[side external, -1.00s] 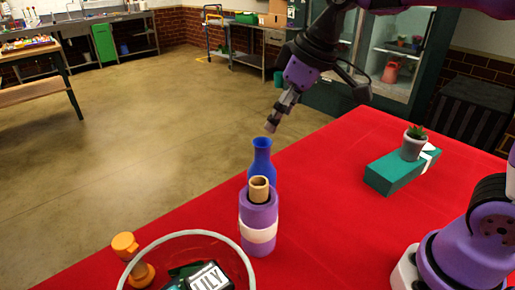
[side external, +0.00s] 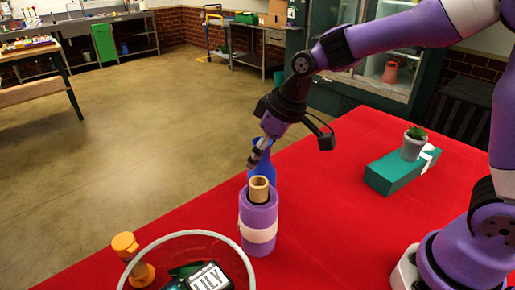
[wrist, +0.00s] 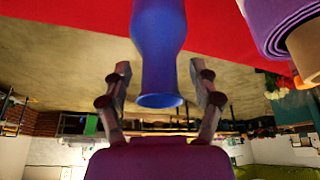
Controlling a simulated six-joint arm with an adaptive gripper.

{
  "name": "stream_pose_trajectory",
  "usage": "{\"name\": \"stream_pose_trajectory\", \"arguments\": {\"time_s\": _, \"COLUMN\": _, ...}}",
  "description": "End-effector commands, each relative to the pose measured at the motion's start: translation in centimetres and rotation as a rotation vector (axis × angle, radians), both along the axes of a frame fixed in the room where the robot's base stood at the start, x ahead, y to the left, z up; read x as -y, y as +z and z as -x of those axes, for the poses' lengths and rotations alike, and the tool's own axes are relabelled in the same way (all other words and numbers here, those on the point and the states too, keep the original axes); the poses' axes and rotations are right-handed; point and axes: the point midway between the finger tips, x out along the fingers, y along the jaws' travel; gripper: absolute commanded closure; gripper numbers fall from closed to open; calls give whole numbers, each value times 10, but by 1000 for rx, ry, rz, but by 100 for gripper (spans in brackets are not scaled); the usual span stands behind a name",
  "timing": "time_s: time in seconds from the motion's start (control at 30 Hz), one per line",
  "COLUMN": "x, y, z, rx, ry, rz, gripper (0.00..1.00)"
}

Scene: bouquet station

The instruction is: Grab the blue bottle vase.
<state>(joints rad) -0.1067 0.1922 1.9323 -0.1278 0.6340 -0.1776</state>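The blue bottle vase (side external: 263,171) stands on the red table behind a purple roll. The roll hides its lower part and my gripper covers part of its neck. In the wrist view, the vase (wrist: 158,45) hangs down from the top edge, with its mouth between my gripper's fingers. My gripper (side external: 254,160) is at the vase's neck in the side view. In the wrist view my gripper (wrist: 160,88) is open, with a visible gap between each finger and the vase.
A purple roll with a pale band (side external: 258,229) stands just in front of the vase. A teal box (side external: 388,178) bears a potted succulent (side external: 413,145). The table's middle is clear.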

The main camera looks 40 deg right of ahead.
Motion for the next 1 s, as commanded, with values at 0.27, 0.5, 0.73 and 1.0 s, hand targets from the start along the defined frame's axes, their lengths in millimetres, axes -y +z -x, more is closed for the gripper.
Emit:
{"name": "stream_pose_trajectory", "arguments": {"time_s": 0.27, "x": 0, "y": 0, "z": 0, "rx": -1, "ry": 0, "rz": 0, "gripper": 100}}
{"name": "stream_pose_trajectory", "arguments": {"time_s": 0.5, "x": 0, "y": 2, "z": 0, "rx": 1, "ry": 0, "rz": 0, "gripper": 100}}
{"name": "stream_pose_trajectory", "arguments": {"time_s": 0.73, "x": 0, "y": 41, "z": -2, "rx": 9, "ry": -1, "rz": -2, "gripper": 100}}
{"name": "stream_pose_trajectory", "arguments": {"time_s": 1.0, "x": 1, "y": 91, "z": 0, "rx": 7, "ry": -1, "rz": -2, "gripper": 100}}
